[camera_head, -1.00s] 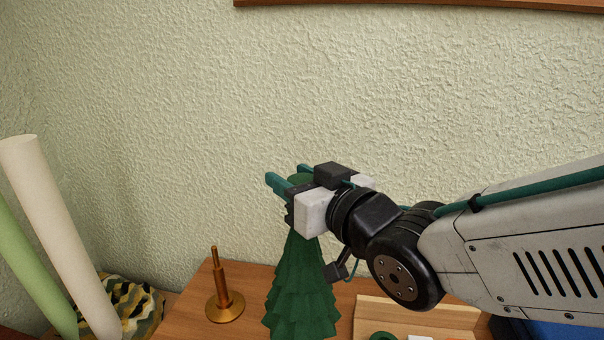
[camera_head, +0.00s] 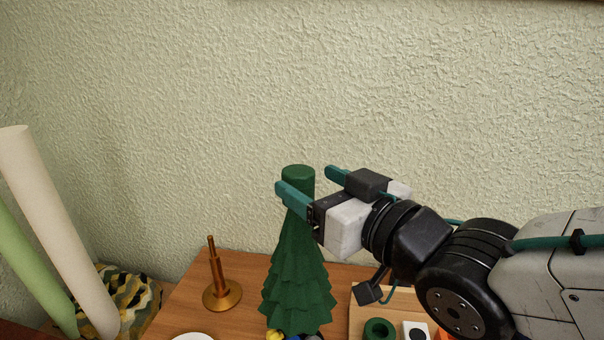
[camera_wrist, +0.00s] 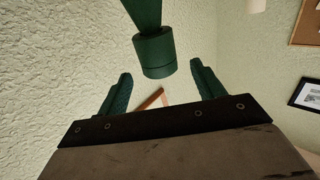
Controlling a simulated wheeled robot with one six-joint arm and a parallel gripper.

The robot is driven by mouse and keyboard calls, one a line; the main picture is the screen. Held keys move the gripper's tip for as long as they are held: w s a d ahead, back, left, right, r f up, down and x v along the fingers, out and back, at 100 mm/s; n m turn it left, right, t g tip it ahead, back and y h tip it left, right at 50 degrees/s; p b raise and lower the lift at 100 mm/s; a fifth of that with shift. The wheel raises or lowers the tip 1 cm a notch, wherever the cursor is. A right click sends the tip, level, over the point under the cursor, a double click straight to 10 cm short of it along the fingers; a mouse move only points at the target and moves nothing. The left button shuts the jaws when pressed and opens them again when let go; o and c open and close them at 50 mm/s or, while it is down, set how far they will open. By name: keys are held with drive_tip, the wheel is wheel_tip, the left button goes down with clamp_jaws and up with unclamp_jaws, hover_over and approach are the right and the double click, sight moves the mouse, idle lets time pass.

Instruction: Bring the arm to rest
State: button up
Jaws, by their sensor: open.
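My gripper (camera_head: 307,180) is open, with its two teal fingers apart, and shows beside the top of a dark green tiered tree (camera_head: 297,270) in the head view. In the wrist view, the tree's round top (camera_wrist: 154,54) appears beyond and between the spread fingers (camera_wrist: 158,85). Nothing is held between the fingers. My arm reaches in from the right side of the head view. The gripper hides a part of the tree's upper right side.
A brass stand with a post (camera_head: 221,288) is on the wooden table (camera_head: 190,300). A wooden tray (camera_head: 360,322) with a green ring (camera_head: 379,331) is at right. Tall rolls (camera_head: 62,240) lean at left by a patterned cloth (camera_head: 125,291). The textured wall is behind.

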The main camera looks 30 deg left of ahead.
drive_tip(key=shift+v, duration=0.85)
drive_tip(key=w+d+f+h, duration=0.1)
drive_tip(key=d+f+h, duration=0.2)
drive_tip(key=f+h, duration=0.35)
drive_tip(key=w+d+f+m+g+h, duration=0.1)
drive_tip(key=d+f+m+h, duration=0.15)
drive_tip(key=d, duration=0.45)
drive_tip(key=w+d+f+m+g+h, duration=0.1)
drive_tip(key=d+f+h, duration=0.25)
drive_tip(key=d, duration=0.35)
drive_tip(key=s+d+r+m+g+h, duration=0.1)
drive_tip(key=s+d+m, duration=0.3)
drive_tip(key=d, duration=0.8)
drive_tip(key=s+d+r+m+g+h, duration=0.1)
drive_tip(key=s+d+m, duration=0.4)
drive_tip(key=d, duration=0.7)
drive_tip(key=shift+s+d+g+h, duration=0.4)
drive_tip(key=shift+s+g+h, duration=0.45)
drive_tip(key=shift+g, duration=0.25)
